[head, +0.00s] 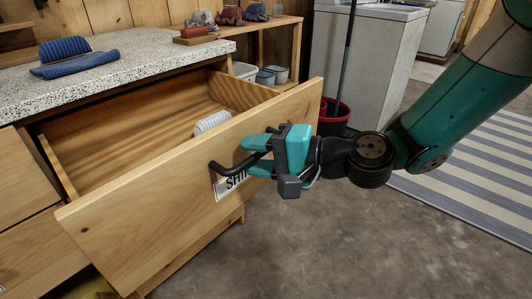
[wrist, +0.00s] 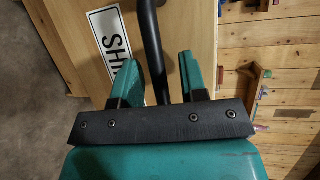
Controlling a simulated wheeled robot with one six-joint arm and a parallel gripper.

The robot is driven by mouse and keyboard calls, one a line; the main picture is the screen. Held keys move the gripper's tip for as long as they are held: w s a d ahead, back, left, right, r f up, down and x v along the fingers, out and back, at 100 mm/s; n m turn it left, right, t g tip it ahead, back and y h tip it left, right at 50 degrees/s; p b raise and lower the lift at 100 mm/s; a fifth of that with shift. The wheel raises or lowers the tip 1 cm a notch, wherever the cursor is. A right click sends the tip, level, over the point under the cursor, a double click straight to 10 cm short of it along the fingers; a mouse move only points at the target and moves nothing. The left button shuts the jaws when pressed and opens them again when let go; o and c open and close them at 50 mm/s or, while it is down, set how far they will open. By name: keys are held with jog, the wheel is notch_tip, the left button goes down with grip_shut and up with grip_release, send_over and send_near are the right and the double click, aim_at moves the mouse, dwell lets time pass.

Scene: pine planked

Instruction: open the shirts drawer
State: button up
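The shirts drawer (head: 165,190) is pulled well out of the wooden cabinet, and its inside shows. A white label (head: 228,184) with black letters, partly hidden, is on its front; the wrist view shows "SHI" on the label (wrist: 110,40). The dark bar handle (head: 222,167) sticks out from the front. My gripper (head: 247,156) is at the handle, with one finger on each side of it. In the wrist view the handle (wrist: 151,45) passes between the fingers of my gripper (wrist: 159,65), with gaps visible on both sides. A white ribbed roll (head: 212,122) lies inside the drawer.
A speckled countertop (head: 130,60) above bears a folded blue striped cloth (head: 70,60). A low shelf with bins (head: 270,75), a red bucket (head: 333,115) and a white appliance (head: 365,60) stand behind. The floor (head: 350,235) at the right front is clear, with a striped rug (head: 470,165) beyond.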

jog(key=b+v, duration=0.4)
jog(key=v, duration=1.3)
jog(key=shift+d, duration=0.2)
